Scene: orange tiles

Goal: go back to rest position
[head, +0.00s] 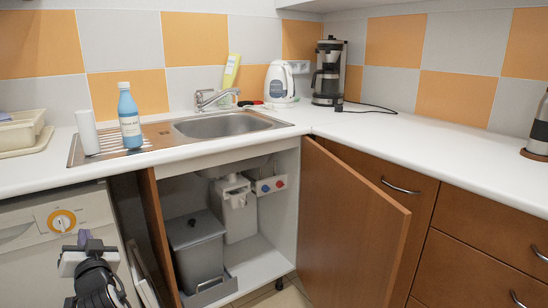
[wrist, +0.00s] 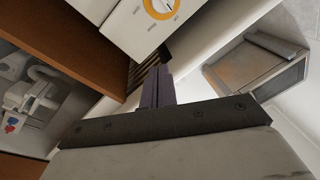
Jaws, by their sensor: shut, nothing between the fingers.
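My gripper (head: 84,238) is at the lower left of the head view, in front of the white dishwasher (head: 40,222) and to the left of the open sink cabinet (head: 272,238). It also shows in the wrist view (wrist: 157,92), where its purple fingers are together with nothing between them. My arm shows dark and folded below it in the head view.
The sink cabinet's right door (head: 352,232) stands wide open into the room. A grey bin (head: 196,250) is inside.

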